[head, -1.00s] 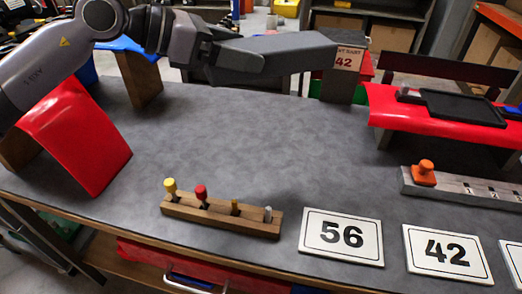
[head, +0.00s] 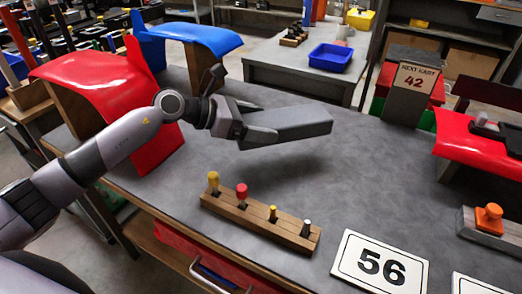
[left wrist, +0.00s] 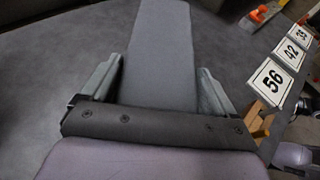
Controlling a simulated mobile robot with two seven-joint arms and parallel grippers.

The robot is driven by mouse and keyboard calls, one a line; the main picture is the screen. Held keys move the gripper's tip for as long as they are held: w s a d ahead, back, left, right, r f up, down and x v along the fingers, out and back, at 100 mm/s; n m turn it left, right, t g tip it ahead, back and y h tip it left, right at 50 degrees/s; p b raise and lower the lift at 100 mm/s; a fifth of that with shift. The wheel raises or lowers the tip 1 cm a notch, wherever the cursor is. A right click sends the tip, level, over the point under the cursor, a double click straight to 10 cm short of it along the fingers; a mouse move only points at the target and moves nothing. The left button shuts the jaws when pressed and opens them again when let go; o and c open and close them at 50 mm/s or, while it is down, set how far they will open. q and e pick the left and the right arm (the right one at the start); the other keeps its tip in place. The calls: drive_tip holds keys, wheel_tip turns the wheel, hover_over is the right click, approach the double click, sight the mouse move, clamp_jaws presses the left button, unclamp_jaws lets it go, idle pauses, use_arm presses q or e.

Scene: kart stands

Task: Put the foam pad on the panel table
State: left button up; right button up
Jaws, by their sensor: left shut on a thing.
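The foam pad (head: 295,123) is a long grey block. My left gripper (head: 245,122) is shut on one end of it, and the pad points to the right, held above the grey table top (head: 345,180) with a shadow under it. In the left wrist view the pad (left wrist: 160,55) runs forward between the two fingers of the left gripper (left wrist: 158,88). The grey-topped table carries red panels (head: 105,82) and a blue panel (head: 190,38) on wooden stands; I take it as the panel table. My right gripper is not in view.
A wooden rack (head: 258,222) with several small tools stands at the table's front, beside a "56" card (head: 383,264). A "NEXT KART 42" sign (head: 413,85) stands at the back. Another table (head: 275,58) behind holds a blue bin (head: 331,57). The middle of the table is clear.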

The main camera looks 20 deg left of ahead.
use_arm(q)
wheel_tip(320, 180, down, 4)
drive_tip(key=shift+f, duration=0.25)
drive_tip(key=shift+f+b, duration=0.35)
drive_tip(key=shift+f, duration=1.45)
drive_tip(key=o, duration=0.7)
drive_tip(key=shift+f, duration=0.1)
drive_tip(key=shift+o, duration=0.4)
